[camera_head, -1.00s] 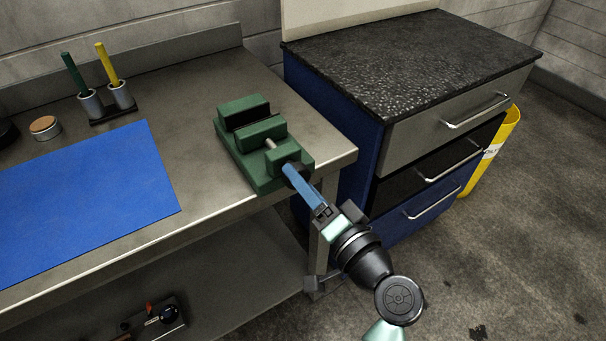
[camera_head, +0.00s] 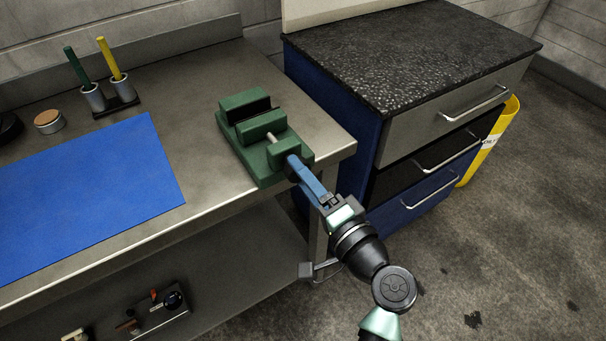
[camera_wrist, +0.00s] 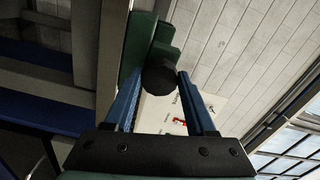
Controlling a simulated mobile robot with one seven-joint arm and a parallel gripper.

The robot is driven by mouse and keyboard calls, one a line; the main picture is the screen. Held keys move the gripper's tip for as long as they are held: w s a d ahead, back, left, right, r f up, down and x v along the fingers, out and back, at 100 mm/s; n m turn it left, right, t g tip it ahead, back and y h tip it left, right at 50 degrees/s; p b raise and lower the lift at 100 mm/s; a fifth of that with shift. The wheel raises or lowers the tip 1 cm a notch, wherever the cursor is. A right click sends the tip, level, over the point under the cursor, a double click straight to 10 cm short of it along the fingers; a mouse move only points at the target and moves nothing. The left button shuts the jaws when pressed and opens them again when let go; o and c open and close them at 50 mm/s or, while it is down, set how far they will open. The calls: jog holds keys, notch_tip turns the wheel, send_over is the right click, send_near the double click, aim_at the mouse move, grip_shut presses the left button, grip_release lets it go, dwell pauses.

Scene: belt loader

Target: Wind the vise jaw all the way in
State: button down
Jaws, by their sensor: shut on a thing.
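The green vise (camera_head: 252,160) sits near the right front corner of the steel workbench. Its moving jaw (camera_head: 262,125) stands apart from the fixed jaw (camera_head: 243,104), with a dark gap between them. A short metal screw shows behind the moving jaw. My gripper (camera_head: 294,166) reaches in from the front right, its blue fingers at the vise's front end. In the wrist view, the round black knob (camera_wrist: 160,78) lies between the two fingertips, and my gripper is shut on it. The head view mostly hides the knob behind the fingers.
The workbench (camera_head: 190,85) holds a blue mat (camera_head: 80,200) and two cups with a green and a yellow handle. A cabinet (camera_head: 455,103) with a dark stone top stands close right of the vise. A yellow bin (camera_head: 490,145) is beyond it.

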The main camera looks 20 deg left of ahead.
jog(key=shift+c, duration=1.1)
grip_release()
jog(key=v, duration=1.3)
jog(key=shift+b, duration=0.45)
